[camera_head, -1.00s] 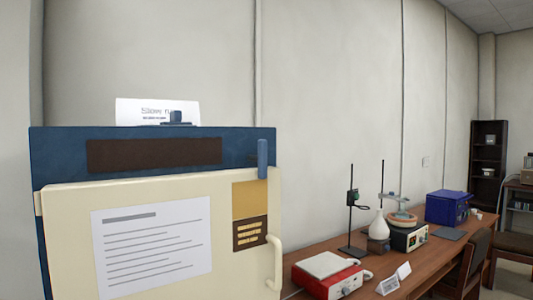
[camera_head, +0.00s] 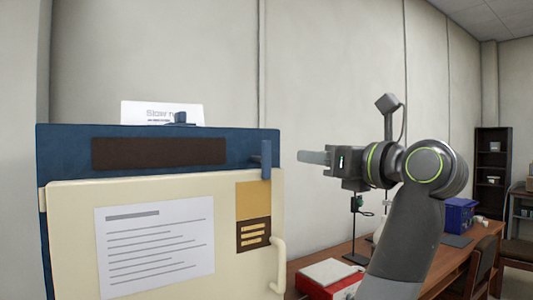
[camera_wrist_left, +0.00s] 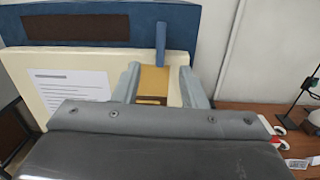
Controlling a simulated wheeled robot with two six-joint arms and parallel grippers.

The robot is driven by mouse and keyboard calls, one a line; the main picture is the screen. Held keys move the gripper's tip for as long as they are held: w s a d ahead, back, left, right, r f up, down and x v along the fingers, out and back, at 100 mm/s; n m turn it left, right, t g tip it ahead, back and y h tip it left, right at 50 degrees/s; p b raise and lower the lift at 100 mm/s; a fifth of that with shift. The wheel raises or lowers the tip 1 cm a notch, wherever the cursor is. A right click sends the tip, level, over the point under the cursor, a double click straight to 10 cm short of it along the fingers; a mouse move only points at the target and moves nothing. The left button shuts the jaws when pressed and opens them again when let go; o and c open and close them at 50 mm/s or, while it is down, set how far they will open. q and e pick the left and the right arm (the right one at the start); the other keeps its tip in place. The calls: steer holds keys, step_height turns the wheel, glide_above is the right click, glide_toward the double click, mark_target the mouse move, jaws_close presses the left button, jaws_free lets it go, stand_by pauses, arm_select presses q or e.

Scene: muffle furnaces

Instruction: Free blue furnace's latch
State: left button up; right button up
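The blue furnace (camera_head: 60,142) has a closed cream door (camera_head: 70,235) with a curved handle (camera_head: 279,262) at its right edge. The latch, a short blue bar (camera_head: 266,160), stands upright across the door's top right corner. It also shows in the left wrist view (camera_wrist_left: 160,44), hanging over the top of the door. My left gripper (camera_head: 304,157) is right of the latch in the head view, apart from it there. In the left wrist view its two fingers (camera_wrist_left: 159,80) are spread and empty, with the latch ahead between their directions. My right gripper is not in view.
A wooden bench (camera_head: 334,252) runs along the wall at right, with a red and white device (camera_head: 325,275) and a blue box (camera_head: 459,214). A white sign (camera_head: 140,112) stands on the furnace top. The wall space above the furnace is clear.

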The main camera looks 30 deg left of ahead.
arm_select(q)
steer(key=p, duration=0.6)
glide_toward(269, 150)
steer(key=shift+t+h, duration=0.3)
steer(key=x, duration=0.9)
steer(key=shift+s+a+r, duration=0.15)
steer(key=shift+a+r, duration=0.15)
steer(key=shift+a, duration=0.05)
steer(key=shift+w+a+f, duration=0.15)
steer(key=shift+w+a, duration=0.1)
steer(key=shift+a, duration=0.4)
steer(key=shift+c, duration=0.2)
jaws_close()
